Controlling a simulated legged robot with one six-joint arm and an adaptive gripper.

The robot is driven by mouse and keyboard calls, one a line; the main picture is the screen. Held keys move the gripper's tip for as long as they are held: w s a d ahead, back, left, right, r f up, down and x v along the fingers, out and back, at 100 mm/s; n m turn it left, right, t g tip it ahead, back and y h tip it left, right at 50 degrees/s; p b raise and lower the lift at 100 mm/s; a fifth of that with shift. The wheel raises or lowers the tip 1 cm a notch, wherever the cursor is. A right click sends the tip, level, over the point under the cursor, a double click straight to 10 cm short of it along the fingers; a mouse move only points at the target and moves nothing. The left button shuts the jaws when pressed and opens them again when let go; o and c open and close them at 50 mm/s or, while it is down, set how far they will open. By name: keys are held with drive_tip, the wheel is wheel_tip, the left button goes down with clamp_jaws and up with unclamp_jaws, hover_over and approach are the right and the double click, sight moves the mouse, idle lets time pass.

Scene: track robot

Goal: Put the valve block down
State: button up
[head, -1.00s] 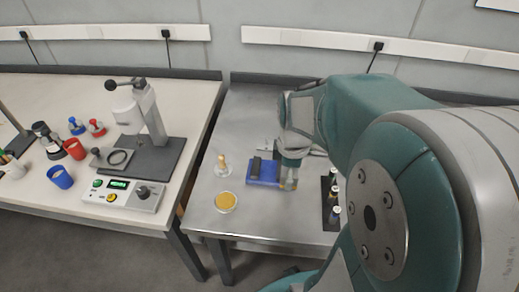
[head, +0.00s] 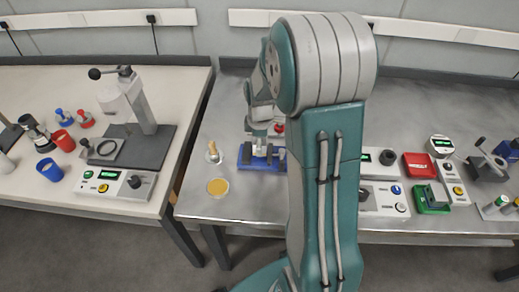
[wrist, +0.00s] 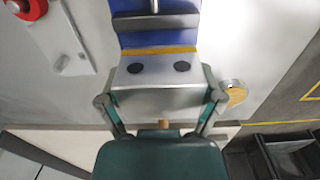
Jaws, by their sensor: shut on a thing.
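A grey metal block with two dark round holes, which I take as the valve block (wrist: 160,88), sits between the fingers of my gripper (wrist: 160,100) in the wrist view. A blue fixture (wrist: 158,38) with dark crossbars and a yellow strip lies right beside the block; I cannot tell whether they touch. In the head view my gripper (head: 261,142) is low over the blue fixture (head: 246,164) on the steel table.
A yellow-filled dish (head: 218,187) and a wooden-handled tool (head: 213,152) stand left of the fixture. A red knob (wrist: 33,8) on a grey plate is close by. Right of my arm are a red tray (head: 419,165) and control boxes (head: 384,197). Bare steel (head: 255,205) lies in front.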

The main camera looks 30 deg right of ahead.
drive_tip(key=shift+w+f, duration=0.25)
drive_tip(key=shift+f, duration=0.1)
drive_tip(key=shift+a+f, duration=0.1)
drive_tip(key=shift+f, duration=1.3)
drive_tip(key=shift+f, duration=0.1)
drive_tip(key=o, duration=1.1)
drive_tip(key=shift+c, duration=0.2)
